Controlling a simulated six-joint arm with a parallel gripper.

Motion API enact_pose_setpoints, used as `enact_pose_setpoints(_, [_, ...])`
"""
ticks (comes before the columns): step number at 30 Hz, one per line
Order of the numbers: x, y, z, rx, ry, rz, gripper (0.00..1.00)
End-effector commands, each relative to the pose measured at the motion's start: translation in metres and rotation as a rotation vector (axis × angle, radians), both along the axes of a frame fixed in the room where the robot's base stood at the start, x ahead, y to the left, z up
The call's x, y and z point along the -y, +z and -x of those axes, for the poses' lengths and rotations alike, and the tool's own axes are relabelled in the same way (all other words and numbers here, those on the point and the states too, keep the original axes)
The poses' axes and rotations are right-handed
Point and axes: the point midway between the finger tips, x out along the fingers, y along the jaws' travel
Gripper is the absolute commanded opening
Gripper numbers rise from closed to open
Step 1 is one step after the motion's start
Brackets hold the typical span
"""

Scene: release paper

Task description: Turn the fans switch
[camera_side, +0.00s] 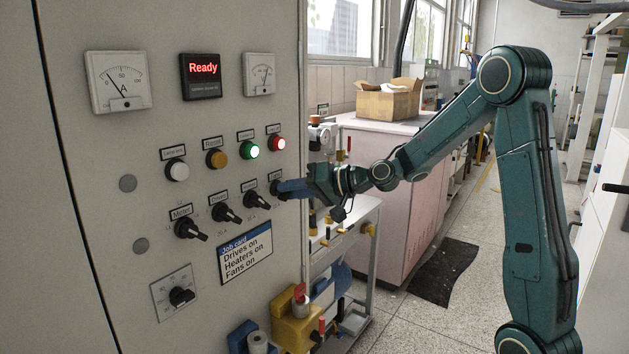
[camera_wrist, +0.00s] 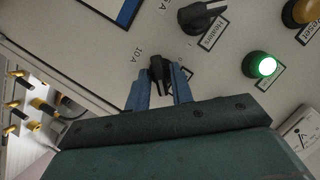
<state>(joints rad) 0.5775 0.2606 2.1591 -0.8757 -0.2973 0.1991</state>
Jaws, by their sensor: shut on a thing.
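The fans switch is a black rotary knob (camera_side: 276,187) at the right end of the switch row on the grey panel. Its label is too small to read, and blue fingers partly cover it. In the wrist view the knob (camera_wrist: 158,73) sits between the two blue fingers, near a "10 A" mark. My gripper (camera_side: 284,189) reaches in from the right and is shut on this knob; it also shows in the wrist view (camera_wrist: 161,84). The knob's exact angle is hard to tell.
A lit green button (camera_side: 249,150) and a lit red one (camera_side: 277,144) are above. A job card (camera_side: 246,252) lists drives, heaters and fans on. The display (camera_side: 202,76) reads "Ready".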

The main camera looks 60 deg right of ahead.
Motion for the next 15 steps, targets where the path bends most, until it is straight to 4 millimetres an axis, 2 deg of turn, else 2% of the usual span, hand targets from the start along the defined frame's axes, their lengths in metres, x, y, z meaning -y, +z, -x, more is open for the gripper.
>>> enact_pose_setpoints(8, [-0.0009, -0.0015, 0.0004, -0.004, 0.003, -0.003, 0.0])
enact_pose_setpoints(9, [-0.0009, -0.0015, 0.0004, -0.004, 0.003, -0.003, 0.25])
enact_pose_setpoints(10, [-0.0009, -0.0015, 0.0004, -0.004, 0.001, -0.002, 0.31])
enact_pose_setpoints(15, [-0.0006, -0.0009, 0.0001, -0.002, 0.002, -0.001, 0.33])
